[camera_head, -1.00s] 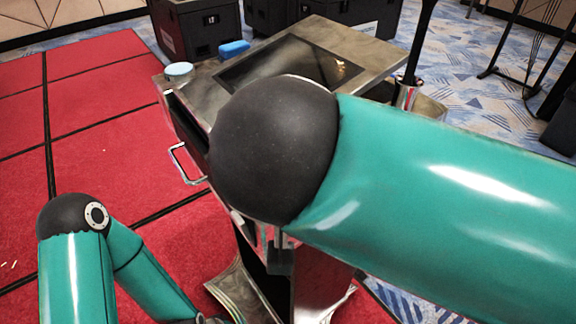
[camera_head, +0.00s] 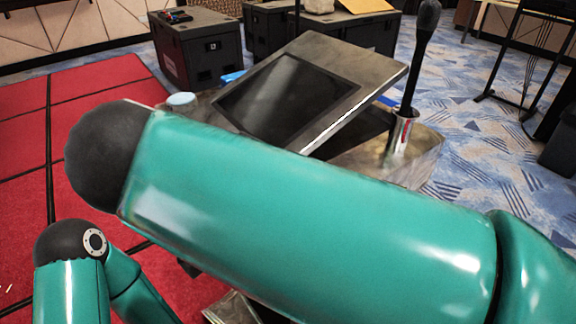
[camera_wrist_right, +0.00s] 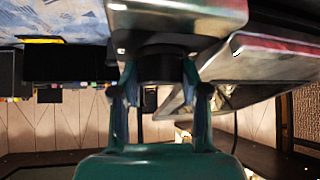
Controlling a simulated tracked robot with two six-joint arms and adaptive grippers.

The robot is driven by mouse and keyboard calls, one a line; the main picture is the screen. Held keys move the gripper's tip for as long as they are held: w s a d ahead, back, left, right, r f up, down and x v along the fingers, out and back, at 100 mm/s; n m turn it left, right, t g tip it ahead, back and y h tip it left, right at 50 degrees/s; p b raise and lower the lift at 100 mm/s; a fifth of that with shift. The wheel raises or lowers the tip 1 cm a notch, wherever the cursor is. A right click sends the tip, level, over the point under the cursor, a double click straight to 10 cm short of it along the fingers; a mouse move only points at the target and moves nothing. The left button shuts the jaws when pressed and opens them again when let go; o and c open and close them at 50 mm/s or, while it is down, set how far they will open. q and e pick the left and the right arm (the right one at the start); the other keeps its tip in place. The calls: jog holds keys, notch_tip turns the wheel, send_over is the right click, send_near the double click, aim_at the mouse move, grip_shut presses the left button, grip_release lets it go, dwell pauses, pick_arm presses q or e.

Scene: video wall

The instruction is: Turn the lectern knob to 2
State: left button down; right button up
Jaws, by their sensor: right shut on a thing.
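The lectern (camera_head: 375,66) stands in the middle of the head view, its tilted top holding a dark screen (camera_head: 285,98). In the right wrist view, a black round knob (camera_wrist_right: 162,66) sits against a metallic lectern surface (camera_wrist_right: 180,18). My right gripper (camera_wrist_right: 161,84) is shut on the knob, one finger on either side. Any dial marks or numbers are hidden, so the setting cannot be read. In the head view my right arm covers the lectern front and hides its gripper and the knob. My left arm shows at the lower left, its gripper out of view.
A chrome holder (camera_head: 400,132) with a tall black rod stands right of the screen. A pale blue round item (camera_head: 181,101) and a bright blue item (camera_head: 233,76) lie on the left side. Black cases (camera_head: 197,48) stand behind. Red carpet (camera_head: 98,88) lies left.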

jog(key=shift+f, duration=0.1)
dwell(0.3)
jog(key=o, duration=1.1)
jog(key=shift+w, duration=0.1)
jog(key=shift+o, duration=0.2)
jog(key=shift+a, duration=0.1)
